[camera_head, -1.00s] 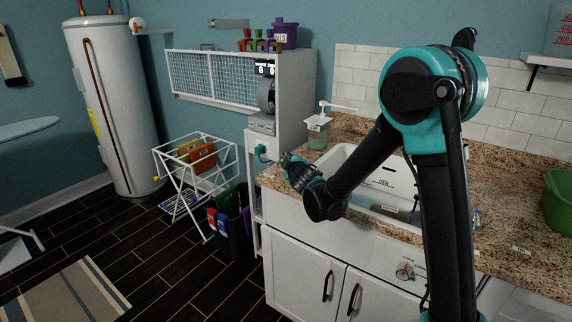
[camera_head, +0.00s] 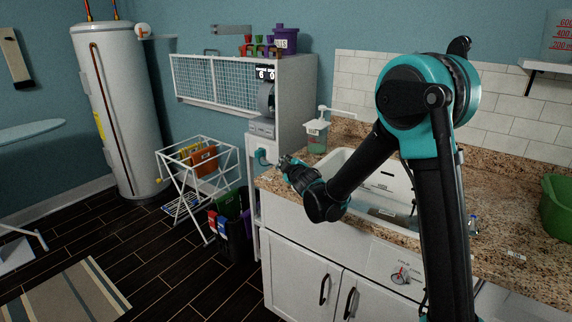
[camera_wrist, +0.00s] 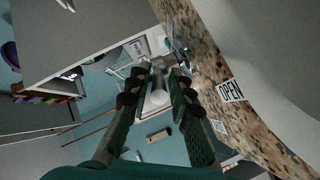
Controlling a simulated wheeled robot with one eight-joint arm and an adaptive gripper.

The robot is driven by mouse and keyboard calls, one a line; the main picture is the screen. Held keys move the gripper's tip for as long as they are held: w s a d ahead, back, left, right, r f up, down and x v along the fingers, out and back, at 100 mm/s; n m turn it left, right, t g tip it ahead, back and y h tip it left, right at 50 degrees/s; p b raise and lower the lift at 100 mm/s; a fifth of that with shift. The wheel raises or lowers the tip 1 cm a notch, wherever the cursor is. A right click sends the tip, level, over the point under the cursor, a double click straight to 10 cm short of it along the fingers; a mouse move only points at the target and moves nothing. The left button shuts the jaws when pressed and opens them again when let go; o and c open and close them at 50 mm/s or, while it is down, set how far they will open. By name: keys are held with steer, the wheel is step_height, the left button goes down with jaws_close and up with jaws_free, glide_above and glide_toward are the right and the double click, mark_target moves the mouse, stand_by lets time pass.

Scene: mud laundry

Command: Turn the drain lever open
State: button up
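My gripper (camera_head: 283,160) is at the left end of the counter, beside the sink's (camera_head: 340,160) left rim. In the wrist view its two fingers (camera_wrist: 160,75) stand apart, with a gap between them; only distant background clearly shows through it. A white label reading OPEN (camera_wrist: 231,91) lies on the granite counter to the right of the fingers. A small dark metallic part (camera_wrist: 181,56) is by the counter edge near the right fingertip; I cannot tell whether it is the drain lever. In the head view my arm and gripper hide that spot.
A soap pump bottle (camera_head: 317,135) stands behind the gripper on the counter (camera_head: 500,205). A grey cabinet (camera_head: 292,100) rises at the left. A small red-marked valve (camera_head: 400,276) is on the sink front. A green tub (camera_head: 558,205) stands at the right. Floor left of the counter holds a drying rack (camera_head: 198,170).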

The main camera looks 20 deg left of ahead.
steer(key=v, duration=1.2)
